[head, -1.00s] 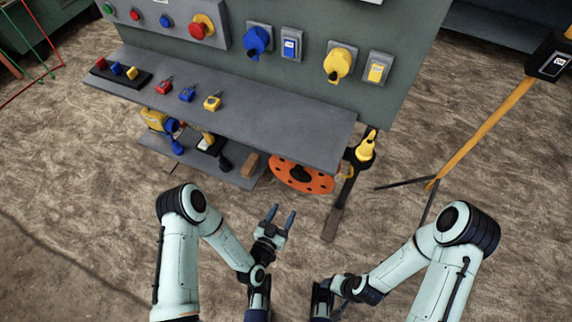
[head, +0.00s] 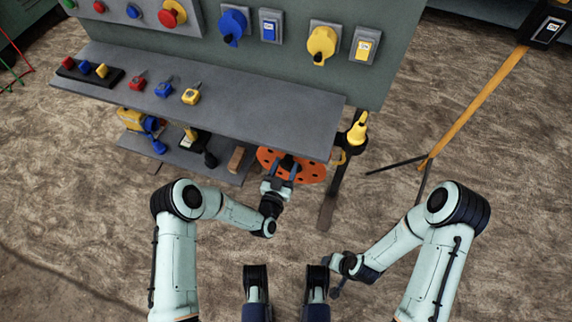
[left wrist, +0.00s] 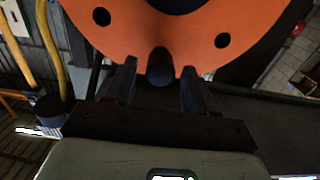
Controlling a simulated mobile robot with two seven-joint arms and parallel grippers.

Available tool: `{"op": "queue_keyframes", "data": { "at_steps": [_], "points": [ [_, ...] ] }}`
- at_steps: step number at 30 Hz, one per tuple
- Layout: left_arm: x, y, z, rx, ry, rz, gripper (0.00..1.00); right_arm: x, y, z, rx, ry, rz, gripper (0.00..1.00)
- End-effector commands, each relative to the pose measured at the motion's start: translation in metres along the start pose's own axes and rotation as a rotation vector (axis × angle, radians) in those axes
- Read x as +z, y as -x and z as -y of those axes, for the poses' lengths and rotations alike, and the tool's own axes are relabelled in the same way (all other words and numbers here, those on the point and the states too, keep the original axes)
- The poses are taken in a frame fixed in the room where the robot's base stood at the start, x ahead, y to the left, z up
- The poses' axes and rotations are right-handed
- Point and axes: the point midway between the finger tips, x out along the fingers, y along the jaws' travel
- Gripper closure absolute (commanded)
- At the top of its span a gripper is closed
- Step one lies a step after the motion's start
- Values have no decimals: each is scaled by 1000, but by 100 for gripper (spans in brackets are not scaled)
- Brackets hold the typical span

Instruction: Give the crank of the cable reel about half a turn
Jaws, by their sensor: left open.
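The cable reel is an orange disc with round holes (head: 312,172), below the right end of the grey shelf in the head view. In the left wrist view its orange face (left wrist: 205,45) fills the top. A dark, rounded crank handle (left wrist: 160,68) points toward the wrist camera there. My left gripper (head: 282,170) is at the reel's front, partly covering it. Its two open fingers (left wrist: 157,88) stand either side of the handle, with gaps visible. My right gripper (head: 337,290) is low and away from the reel; its fingers are too small to judge.
The grey shelf (head: 215,105) with several small coloured locks overhangs the reel. A lower shelf (head: 180,158) with tools and a brown block (head: 236,158) is left of it. A dark post with a yellow piece (head: 357,130) stands right. Open ground lies in front.

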Motion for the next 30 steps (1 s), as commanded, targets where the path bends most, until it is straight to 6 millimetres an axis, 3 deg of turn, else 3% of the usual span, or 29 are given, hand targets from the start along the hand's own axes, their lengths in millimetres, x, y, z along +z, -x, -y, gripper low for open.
{"op": "queue_keyframes", "data": {
  "at_steps": [12, 13, 18, 30],
  "points": [
    [-1, -11, 0, 0, 0, 0, 45, -4, -3, -1, 1, -1, -13, 37],
    [-1, -11, 0, 0, 0, 0, 48, -4, -3, -1, 1, -1, -13, 37],
    [0, -11, 0, 0, 0, 0, 100, -4, -3, -1, 1, -1, -12, 37],
    [0, -10, -6, 2, -55, 0, 100, -3, -2, -1, 0, -1, -10, 37]
  ]
}}
